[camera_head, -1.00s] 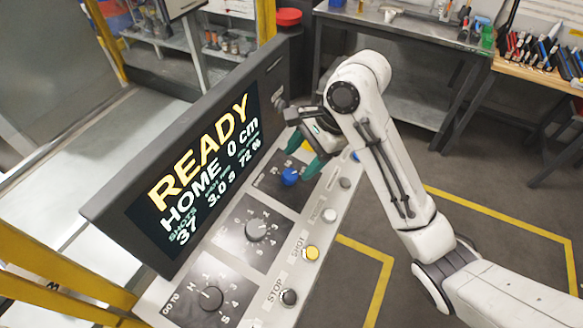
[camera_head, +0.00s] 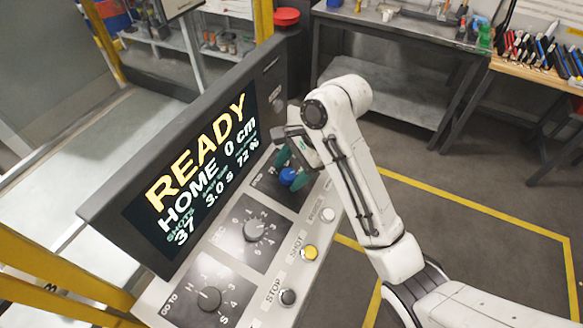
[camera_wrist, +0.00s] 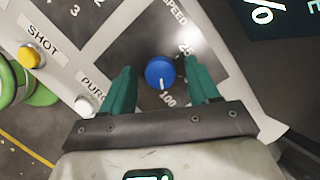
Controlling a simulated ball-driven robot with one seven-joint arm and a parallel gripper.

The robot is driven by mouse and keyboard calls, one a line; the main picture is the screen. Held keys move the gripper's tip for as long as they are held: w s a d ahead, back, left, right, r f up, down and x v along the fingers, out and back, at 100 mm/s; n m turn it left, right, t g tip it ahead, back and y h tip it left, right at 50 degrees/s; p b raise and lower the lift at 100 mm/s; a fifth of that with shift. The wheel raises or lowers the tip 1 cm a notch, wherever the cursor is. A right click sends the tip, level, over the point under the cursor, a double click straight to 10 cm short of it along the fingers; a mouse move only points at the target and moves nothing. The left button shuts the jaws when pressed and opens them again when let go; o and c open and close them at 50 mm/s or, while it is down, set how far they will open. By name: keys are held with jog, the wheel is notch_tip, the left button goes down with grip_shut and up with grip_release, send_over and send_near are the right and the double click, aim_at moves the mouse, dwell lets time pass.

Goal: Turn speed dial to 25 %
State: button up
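The blue speed dial (camera_head: 288,176) sits at the far end of the panel; in the wrist view the dial (camera_wrist: 160,72) carries a white pointer mark directed toward the printed "100" side. The labels "SPEED" and "25" show near it. My gripper (camera_wrist: 161,78) is open, with one green finger on each side of the dial and a gap to each. In the head view my gripper (camera_head: 296,160) is over the dial and partly hides its label. The display (camera_head: 205,165) reads READY, HOME, 0 cm, 3.0 s, 72 %.
Two black dials, the upper (camera_head: 254,230) and the GO TO dial (camera_head: 209,298), lie nearer on the panel. A yellow SHOT button (camera_head: 310,252), a dark STOP button (camera_head: 288,297) and a white button (camera_head: 327,214) line its right edge. The raised display stands close beside the gripper.

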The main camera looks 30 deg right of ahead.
jog(key=c, duration=1)
jog(key=shift+o, duration=0.2)
